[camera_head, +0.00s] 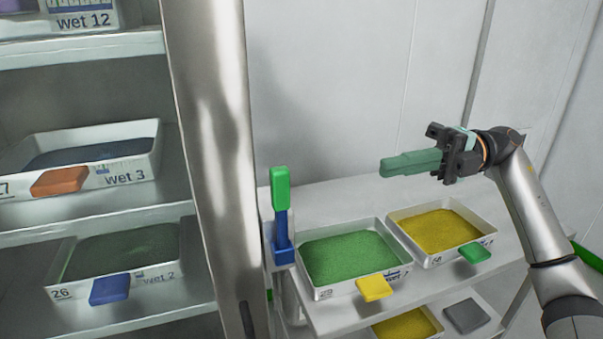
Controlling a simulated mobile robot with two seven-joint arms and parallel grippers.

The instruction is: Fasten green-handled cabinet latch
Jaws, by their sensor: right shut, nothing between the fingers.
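The latch has a green handle (281,188) on top of a blue lever (282,232) that stands upright. My left gripper is not in view.
Shelves on the left hold trays, including wet 3 (152,168) and wet 2 (182,258). Below my right gripper, a white rack holds a tray of green granules (348,258) and one of yellow granules (440,230). Coloured tabs stick out in front. A wall lies behind.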

